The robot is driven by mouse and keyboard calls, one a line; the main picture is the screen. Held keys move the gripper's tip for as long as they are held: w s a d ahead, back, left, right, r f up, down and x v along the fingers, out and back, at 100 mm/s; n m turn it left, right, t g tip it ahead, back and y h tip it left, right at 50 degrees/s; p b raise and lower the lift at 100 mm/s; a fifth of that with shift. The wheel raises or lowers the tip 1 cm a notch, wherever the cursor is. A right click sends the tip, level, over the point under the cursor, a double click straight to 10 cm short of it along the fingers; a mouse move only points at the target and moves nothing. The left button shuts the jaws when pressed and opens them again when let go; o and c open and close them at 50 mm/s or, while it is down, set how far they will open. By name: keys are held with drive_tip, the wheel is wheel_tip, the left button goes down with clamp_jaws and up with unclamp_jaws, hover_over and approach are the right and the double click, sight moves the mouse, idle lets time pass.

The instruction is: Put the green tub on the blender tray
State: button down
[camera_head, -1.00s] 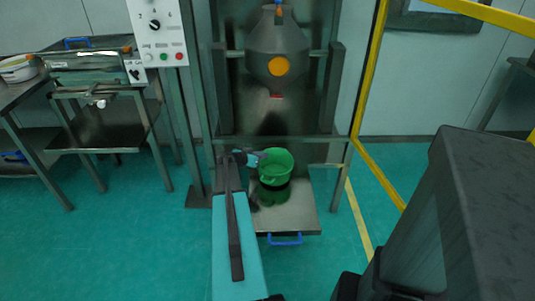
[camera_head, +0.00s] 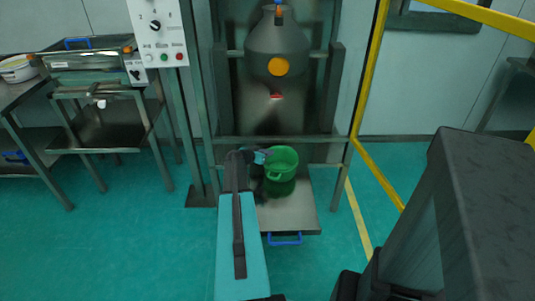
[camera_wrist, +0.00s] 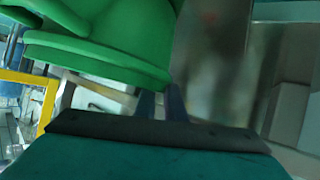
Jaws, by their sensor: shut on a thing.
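The green tub (camera_head: 281,168) is open at the top and roughly upright over the back part of the blender tray (camera_head: 296,213). A dark green patch shows on the tray just below the tub; I cannot tell whether the tub touches the tray. My gripper (camera_head: 262,156) is shut on the left side of the tub's rim. In the wrist view the tub (camera_wrist: 95,45) fills the upper left, and my fingertips (camera_wrist: 162,103) meet its edge. The tray is a flat metal sheet with a blue handle (camera_head: 285,239) at its front.
The grey blender vessel (camera_head: 277,45) hangs above the tray between metal posts. A crossbar (camera_head: 300,140) runs behind the tub. A control box (camera_head: 157,30) and steel tables stand left. A yellow frame (camera_head: 370,80) stands right. The tray's front part is clear.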

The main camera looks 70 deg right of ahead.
drive_tip(key=c, duration=1.8)
unclamp_jaws()
drive_tip(key=shift+b+v, duration=0.5)
drive_tip(key=shift+v, duration=5.5)
drive_tip(key=shift+r, duration=0.1)
drive_tip(key=w+a+f+n+t+y, duration=0.1)
drive_tip(key=w+a+f+n+y, duration=0.2)
drive_tip(key=a+f, duration=0.65)
drive_tip(key=w+a+f+n+y, duration=0.1)
drive_tip(key=w+a+f+n, duration=0.25)
drive_tip(key=a, duration=1.15)
drive_tip(key=w+a+f+n+t+y, duration=0.1)
drive_tip(key=w+a+f+n+y, duration=0.3)
drive_tip(key=a+f, duration=0.6)
drive_tip(key=s+a+f+n+g+y, duration=0.1)
drive_tip(key=s+a+f+n, duration=0.1)
drive_tip(key=a, duration=1.1)
drive_tip(key=s+a+f+n+g+y, duration=0.1)
drive_tip(key=s+a+f+n, duration=0.1)
drive_tip(key=s+a+n, duration=0.2)
drive_tip(key=s+a+f+n+g+y, duration=0.1)
drive_tip(key=s+a, duration=0.7)
drive_tip(key=a, duration=1.3)
drive_tip(key=shift+s+a+f+n+y, duration=0.1)
drive_tip(key=shift+a+f+n+y, duration=0.15)
drive_tip(key=shift+n, duration=0.45)
drive_tip(key=shift+s+a+f+n+y, duration=0.1)
drive_tip(key=shift+f+n+y, duration=0.15)
drive_tip(key=shift+n, duration=0.4)
drive_tip(key=shift+r, duration=0.1)
